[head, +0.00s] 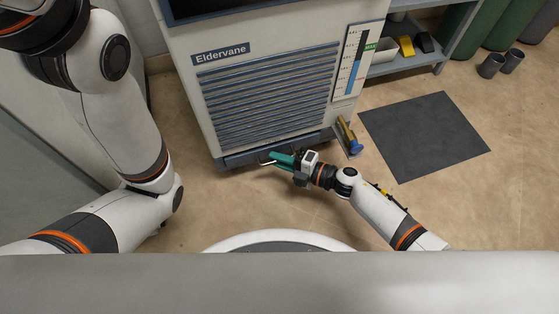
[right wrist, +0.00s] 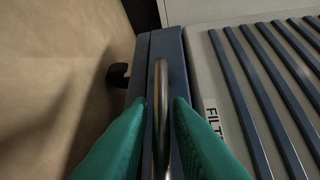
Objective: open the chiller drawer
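The chiller (head: 265,85) is a pale cabinet marked "Eldervane" with blue-grey slats. Along its foot runs the dark blue-grey drawer front (head: 235,160), which looks shut or nearly so. The drawer's metal bar handle (right wrist: 161,110) shows in the right wrist view. My right gripper (head: 270,158), with teal fingers, is low at the drawer front. In the right wrist view its fingertips (right wrist: 160,103) stand on either side of the handle, with narrow gaps, so it looks open around the bar. My left arm is at the left; its gripper is not in view.
A level gauge (head: 353,60) is on the chiller's right side, with a yellow and blue item (head: 350,138) below it. A dark mat (head: 425,135) lies at the right. A shelf (head: 410,62) and dark cups (head: 500,63) stand behind. Floor before the drawer is clear.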

